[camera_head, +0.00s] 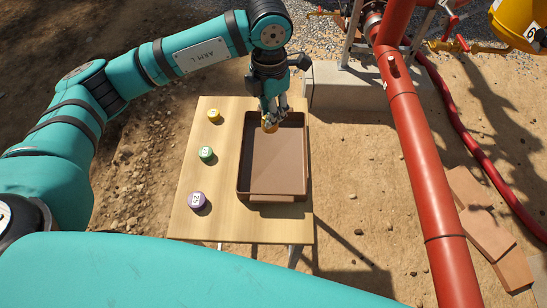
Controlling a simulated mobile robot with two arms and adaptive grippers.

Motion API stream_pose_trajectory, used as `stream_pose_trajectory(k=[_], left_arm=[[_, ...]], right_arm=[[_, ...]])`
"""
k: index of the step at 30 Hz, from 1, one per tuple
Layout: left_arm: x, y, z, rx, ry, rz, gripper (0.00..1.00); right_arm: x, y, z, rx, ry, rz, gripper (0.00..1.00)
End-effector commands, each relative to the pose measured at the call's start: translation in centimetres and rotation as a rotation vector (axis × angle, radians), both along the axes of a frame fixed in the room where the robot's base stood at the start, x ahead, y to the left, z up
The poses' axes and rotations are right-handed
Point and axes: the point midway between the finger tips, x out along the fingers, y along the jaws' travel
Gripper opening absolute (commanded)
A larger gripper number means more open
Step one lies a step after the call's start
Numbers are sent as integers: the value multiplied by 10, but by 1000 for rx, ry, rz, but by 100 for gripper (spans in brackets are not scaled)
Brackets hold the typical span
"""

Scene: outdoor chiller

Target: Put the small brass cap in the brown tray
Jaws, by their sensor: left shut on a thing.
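I cannot tell whether the cap touches the tray floor. The brown tray (274,196) is a shallow rectangular tray on the right side of the wooden table. Its visible floor is empty. My right gripper is not in view.
A large red pipe (418,150) runs right of the table. Bricks (485,233) lie at the far right.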

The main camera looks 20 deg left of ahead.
Motion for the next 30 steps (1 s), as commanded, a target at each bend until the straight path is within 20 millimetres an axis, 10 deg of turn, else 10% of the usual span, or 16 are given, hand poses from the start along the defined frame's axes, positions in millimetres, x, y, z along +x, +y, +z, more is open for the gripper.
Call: stream_pose_trajectory(k=[18,30], left_arm=[[2,-10,-62,4,2,2005,0],[-1,-8,-94,8,0,2451,0]], right_arm=[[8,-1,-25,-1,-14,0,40],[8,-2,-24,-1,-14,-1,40]])
